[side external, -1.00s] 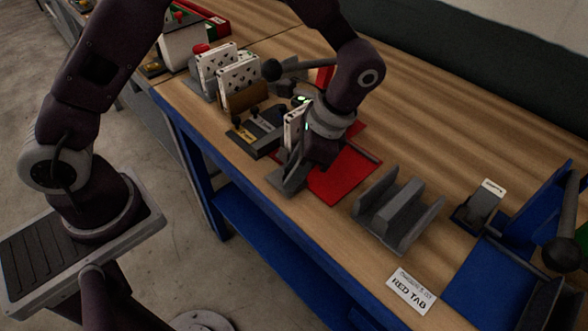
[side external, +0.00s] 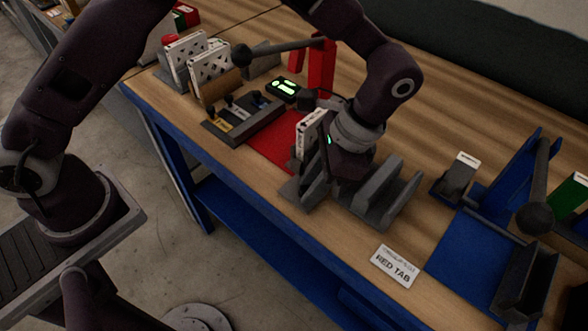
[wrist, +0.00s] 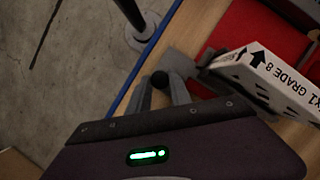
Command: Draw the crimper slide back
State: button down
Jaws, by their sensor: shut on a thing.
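The crimper slide (side external: 296,190) is a grey carriage at the front edge of the bench. A white boxed filter (side external: 309,132) stands on it; in the wrist view the box (wrist: 270,80) reads "GRADE 8" with a black arrow. The slide has a black knob (wrist: 159,79). My gripper (wrist: 163,84) is shut on this knob, a finger on each side. In the side view my wrist hides the fingertips. The red crimper base (side external: 262,148) lies bare left of the slide, below the red lever post (side external: 321,68).
A grey slotted rack (side external: 385,200) stands close right of my gripper. A "RED TAB" card (side external: 394,266) and blue fixture (side external: 462,255) lie farther right. A dark switch panel (side external: 235,125) and perforated white filters (side external: 205,65) stand left.

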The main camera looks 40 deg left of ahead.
jog(key=shift+d, duration=0.55)
jog(key=c, duration=1.2)
grip_release()
jog(key=v, duration=0.7)
